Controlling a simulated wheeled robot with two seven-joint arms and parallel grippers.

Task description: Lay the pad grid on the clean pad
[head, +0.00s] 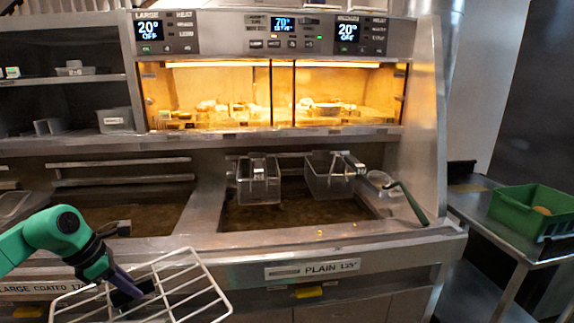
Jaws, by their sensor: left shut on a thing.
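My left gripper (128,287) is shut on a white wire pad grid (190,283). It holds the grid tilted in front of the fryer's front panel, at the lower left. The grid's lower part runs past the bottom edge of the picture. No clean pad can be made out in this view. My right gripper is not in view.
Two wire fry baskets (258,184) (329,178) hang over the right fryer well (290,212). A green-handled tool (408,203) rests at the well's right edge. A green crate (530,211) stands on a steel side table (482,212) at right. A lit warming cabinet (270,95) is behind.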

